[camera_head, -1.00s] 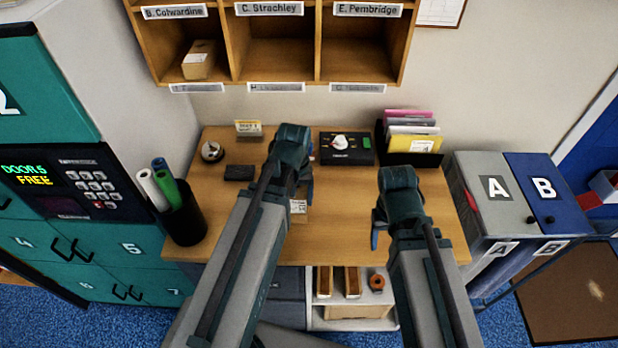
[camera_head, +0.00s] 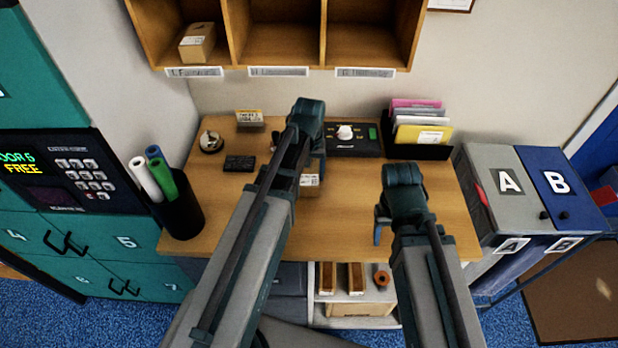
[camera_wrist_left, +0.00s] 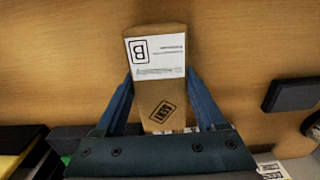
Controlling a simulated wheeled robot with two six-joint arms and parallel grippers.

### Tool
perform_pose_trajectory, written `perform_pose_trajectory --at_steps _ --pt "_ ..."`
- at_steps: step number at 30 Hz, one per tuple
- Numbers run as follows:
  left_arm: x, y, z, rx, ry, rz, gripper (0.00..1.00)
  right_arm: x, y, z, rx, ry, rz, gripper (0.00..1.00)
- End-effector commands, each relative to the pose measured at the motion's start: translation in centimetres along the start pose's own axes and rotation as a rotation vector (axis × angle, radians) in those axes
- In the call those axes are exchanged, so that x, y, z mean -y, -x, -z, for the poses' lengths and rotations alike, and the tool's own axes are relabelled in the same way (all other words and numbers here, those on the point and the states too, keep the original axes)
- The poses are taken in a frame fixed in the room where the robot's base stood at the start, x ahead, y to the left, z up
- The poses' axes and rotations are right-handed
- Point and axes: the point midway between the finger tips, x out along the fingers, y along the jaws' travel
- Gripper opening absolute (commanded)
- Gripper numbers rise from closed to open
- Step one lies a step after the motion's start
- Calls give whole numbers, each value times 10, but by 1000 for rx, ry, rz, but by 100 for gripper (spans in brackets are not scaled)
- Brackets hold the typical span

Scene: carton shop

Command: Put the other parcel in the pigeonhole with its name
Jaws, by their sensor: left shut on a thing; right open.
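A small brown parcel (camera_wrist_left: 160,98) with a white label marked B is between the fingers of my left gripper (camera_wrist_left: 158,85), which is shut on it. In the head view only part of the parcel (camera_head: 310,188) shows, below the left gripper (camera_head: 316,165) and over the desk; I cannot tell if it touches the desk. My right gripper (camera_head: 380,220) is open and empty over the desk's right part. The pigeonhole rack (camera_head: 324,42) is on the wall behind. Another parcel (camera_head: 197,43) sits in its left hole; the middle and right holes look empty.
On the desk (camera_head: 250,215) are a bell (camera_head: 210,143), a black block (camera_head: 239,163), a dial box (camera_head: 352,139) and a file holder (camera_head: 420,130). A dark bin with rolls (camera_head: 180,205) stands left. Bins A (camera_head: 505,180) and B (camera_head: 558,185) stand right.

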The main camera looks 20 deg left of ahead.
Motion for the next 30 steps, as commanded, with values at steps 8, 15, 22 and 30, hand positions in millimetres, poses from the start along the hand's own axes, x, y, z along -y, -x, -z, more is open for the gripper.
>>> perform_pose_trajectory --at_steps 8,15,22,30 --pt "0 -2 0 0 0 0 5 0 -2 0 0 0 0 62" --pt "0 -5 0 0 0 0 85 0 -5 0 0 0 0 62" --pt "0 -5 0 0 0 0 100 0 -5 0 0 0 0 62" --pt "0 0 0 0 0 0 100 0 0 0 0 0 0 62"
